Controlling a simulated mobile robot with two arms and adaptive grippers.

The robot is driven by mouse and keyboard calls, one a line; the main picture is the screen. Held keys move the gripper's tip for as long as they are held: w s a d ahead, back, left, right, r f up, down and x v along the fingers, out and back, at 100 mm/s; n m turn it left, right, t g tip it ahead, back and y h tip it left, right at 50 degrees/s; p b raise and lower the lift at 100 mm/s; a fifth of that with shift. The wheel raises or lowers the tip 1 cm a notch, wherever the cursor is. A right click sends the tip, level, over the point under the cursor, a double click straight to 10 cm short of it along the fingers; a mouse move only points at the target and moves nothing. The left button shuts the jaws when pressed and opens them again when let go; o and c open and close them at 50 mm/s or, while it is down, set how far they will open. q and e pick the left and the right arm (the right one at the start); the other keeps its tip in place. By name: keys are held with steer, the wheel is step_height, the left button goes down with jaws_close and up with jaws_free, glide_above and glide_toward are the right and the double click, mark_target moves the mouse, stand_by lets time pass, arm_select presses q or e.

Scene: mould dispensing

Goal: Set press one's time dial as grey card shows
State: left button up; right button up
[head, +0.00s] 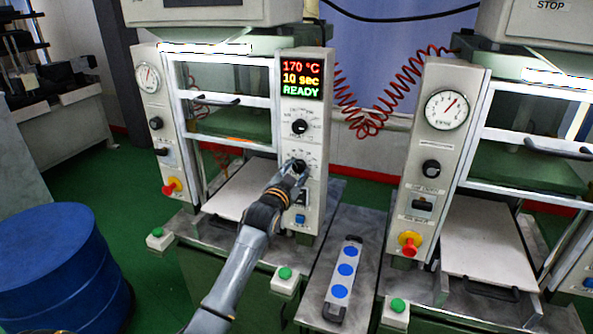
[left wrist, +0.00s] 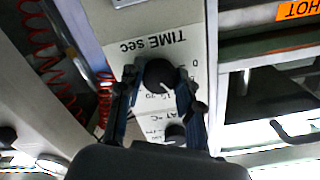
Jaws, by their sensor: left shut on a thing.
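The press in the left half of the head view has a control panel (head: 315,185) with a lit display (head: 301,79) reading 170 °C, 10 sec, READY. Its upper knob (head: 300,126) stands free. My left gripper (head: 296,168) is at the lower knob, largely covering it. In the left wrist view, upside down, the black time dial (left wrist: 160,75) lies by the label "TIME sec" (left wrist: 153,43). My left gripper (left wrist: 162,92) is shut on that dial, one finger at each side. Its white mark points to the lower right there. I can make out no grey card. My right gripper is not in view.
A second press (head: 433,160) with a gauge and red stop button stands at the right. A grey strip with three blue discs (head: 345,268) lies on the bench between the presses. A blue drum (head: 60,270) stands at the left. Red coiled hoses (head: 365,125) hang behind.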

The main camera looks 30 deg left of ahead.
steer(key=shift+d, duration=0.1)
arm_select(q)
steer(key=o, duration=1.1)
steer(key=shift+o, duration=0.3)
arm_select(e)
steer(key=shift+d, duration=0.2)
arm_select(q)
steer(key=v, duration=1.2)
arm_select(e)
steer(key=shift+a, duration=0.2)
